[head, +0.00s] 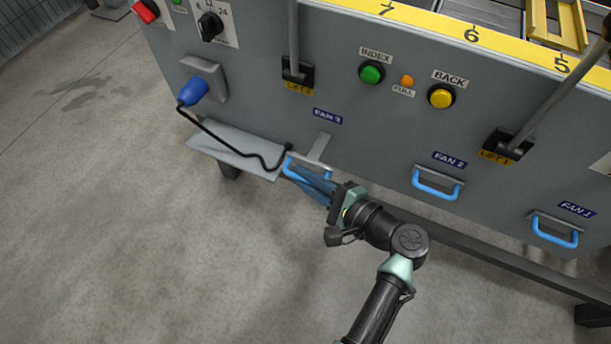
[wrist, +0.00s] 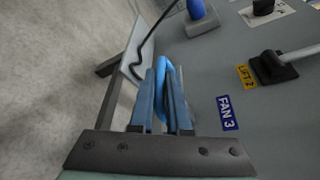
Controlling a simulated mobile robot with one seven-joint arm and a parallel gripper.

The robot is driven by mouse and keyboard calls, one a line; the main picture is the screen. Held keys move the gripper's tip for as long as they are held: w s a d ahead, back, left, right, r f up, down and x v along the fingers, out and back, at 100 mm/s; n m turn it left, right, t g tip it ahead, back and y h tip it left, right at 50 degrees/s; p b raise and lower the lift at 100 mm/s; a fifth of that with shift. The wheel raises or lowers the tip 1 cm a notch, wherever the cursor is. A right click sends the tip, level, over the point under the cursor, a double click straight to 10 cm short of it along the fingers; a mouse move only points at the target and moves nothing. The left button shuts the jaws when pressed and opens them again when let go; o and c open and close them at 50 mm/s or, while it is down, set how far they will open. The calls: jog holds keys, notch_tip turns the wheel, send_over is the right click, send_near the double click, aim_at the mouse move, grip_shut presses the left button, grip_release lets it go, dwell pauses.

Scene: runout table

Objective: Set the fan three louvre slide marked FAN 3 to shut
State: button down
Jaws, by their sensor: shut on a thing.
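The FAN 3 louvre slide has a blue U-shaped handle (head: 307,169) low on the grey panel, below the blue FAN 3 label (head: 327,116). A grey metal strip (head: 319,147) shows between label and handle. My gripper (head: 302,174) is shut on the handle. In the wrist view the blue handle (wrist: 165,75) sits between the two fingers of my gripper (wrist: 163,85), left of the FAN 3 label (wrist: 228,112). The fingers hide part of the handle.
A grey shelf (head: 233,148) with a black cable from a blue plug (head: 193,91) lies just left of the handle. The FAN 2 handle (head: 436,184) and FAN 1 handle (head: 554,232) are to the right. The LIFT 2 lever (head: 294,50) stands above. Floor in front is clear.

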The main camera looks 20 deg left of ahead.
jog(key=shift+w+d, duration=0.1)
jog(key=shift+w, duration=0.05)
dwell(0.5)
jog(key=w+b, duration=0.3)
jog(key=w, duration=0.4)
jog(key=shift+w+d, duration=0.15)
jog(key=shift+w, duration=0.15)
jog(key=c, duration=1.2)
grip_release()
jog(key=shift+o, duration=0.2)
